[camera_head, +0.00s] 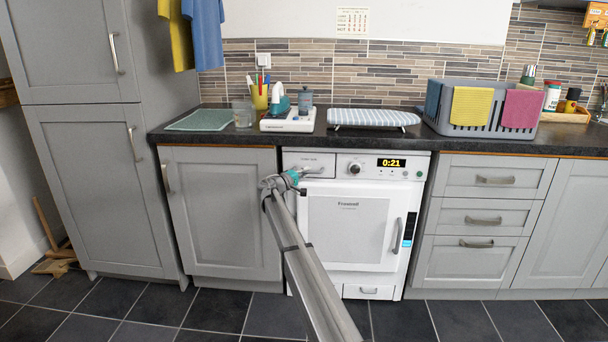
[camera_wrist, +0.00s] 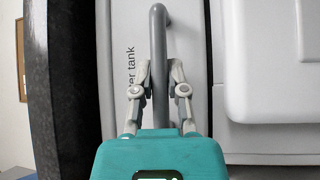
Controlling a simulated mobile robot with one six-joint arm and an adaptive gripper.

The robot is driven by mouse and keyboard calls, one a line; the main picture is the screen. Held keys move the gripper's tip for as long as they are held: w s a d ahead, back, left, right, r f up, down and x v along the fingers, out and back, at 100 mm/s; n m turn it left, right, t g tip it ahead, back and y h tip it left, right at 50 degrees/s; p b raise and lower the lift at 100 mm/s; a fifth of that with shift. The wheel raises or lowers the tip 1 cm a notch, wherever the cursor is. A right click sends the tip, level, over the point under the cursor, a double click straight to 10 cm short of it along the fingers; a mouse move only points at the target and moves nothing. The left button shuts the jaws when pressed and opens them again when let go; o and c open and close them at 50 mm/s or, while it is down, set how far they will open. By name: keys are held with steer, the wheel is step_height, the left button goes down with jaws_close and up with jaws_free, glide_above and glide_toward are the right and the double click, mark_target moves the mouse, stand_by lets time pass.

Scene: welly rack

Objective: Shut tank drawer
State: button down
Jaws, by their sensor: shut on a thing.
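The tank drawer (camera_head: 308,158) is the white front at the top left of the white appliance (camera_head: 345,225). In the wrist view its pale front (camera_wrist: 190,40) carries sideways lettering that ends in "er tank". A grey bar handle (camera_wrist: 158,25) stands off this front. My gripper (camera_head: 299,174) is at the handle, and in the wrist view its two fingers (camera_wrist: 158,72) are shut on the bar from both sides. In the head view the gripper hides the handle's middle. I cannot tell from these frames how far the drawer stands out.
The dark worktop (camera_head: 270,139) overhangs just above the drawer. The appliance's closed door has a grey handle (camera_head: 396,235). A grey cupboard (camera_head: 222,215) is on the left, and grey drawers (camera_head: 480,218) are on the right. The tiled floor (camera_head: 400,320) in front is clear.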

steer(key=shift+w+d, duration=0.15)
steer(key=shift+d, duration=0.15)
steer(key=c, duration=0.8)
jaws_free()
steer(key=shift+w+f, duration=0.1)
steer(key=shift+o, duration=0.8)
steer(key=shift+a, duration=0.15)
